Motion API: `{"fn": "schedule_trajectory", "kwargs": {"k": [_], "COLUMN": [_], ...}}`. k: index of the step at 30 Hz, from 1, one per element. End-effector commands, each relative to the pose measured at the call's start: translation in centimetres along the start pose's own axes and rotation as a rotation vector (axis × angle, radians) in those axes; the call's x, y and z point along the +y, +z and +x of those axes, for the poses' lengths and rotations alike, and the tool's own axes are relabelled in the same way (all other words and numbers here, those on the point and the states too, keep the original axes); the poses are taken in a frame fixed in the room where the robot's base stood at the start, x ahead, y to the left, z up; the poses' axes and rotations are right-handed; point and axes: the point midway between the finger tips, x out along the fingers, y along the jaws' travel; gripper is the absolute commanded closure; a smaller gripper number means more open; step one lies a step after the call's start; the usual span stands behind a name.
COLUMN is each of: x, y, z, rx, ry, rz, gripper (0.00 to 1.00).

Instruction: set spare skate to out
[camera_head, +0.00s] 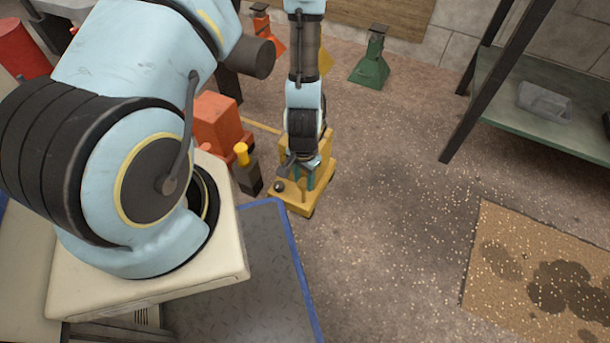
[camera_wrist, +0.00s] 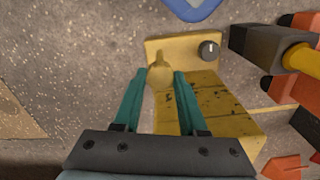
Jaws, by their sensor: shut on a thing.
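The yellow skate (camera_head: 296,205) stands on the floor in the middle of the head view, beneath my gripper (camera_head: 304,184). In the wrist view the skate (camera_wrist: 215,108) shows a scuffed yellow deck and an end plate with a round black knob (camera_wrist: 209,50). A small yellow grip (camera_wrist: 159,74) rises between my gripper's teal fingers (camera_wrist: 160,82). My gripper is shut on this grip, though a narrow gap seems to show beside it. The arm hides part of the skate in the head view. I see no "out" marking.
A dark block with a yellow handle (camera_head: 246,168) stands close left of the skate, beside an orange box (camera_head: 217,122). Green (camera_head: 372,62) and orange (camera_head: 264,30) stands are behind. Floor to the right is clear up to stained cardboard (camera_head: 505,235).

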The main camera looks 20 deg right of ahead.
Motion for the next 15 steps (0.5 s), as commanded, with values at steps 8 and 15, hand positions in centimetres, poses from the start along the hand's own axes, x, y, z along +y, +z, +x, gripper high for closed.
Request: {"fn": "schedule_trajectory", "kwargs": {"k": [8,15], "x": [-0.01,-0.02], "y": [-0.07,-0.05], "z": [0.05,0.04], "rx": [0.001,0.001], "ry": [-0.001,-0.001], "rz": [0.0,0.0], "gripper": [0.52,0.29]}}
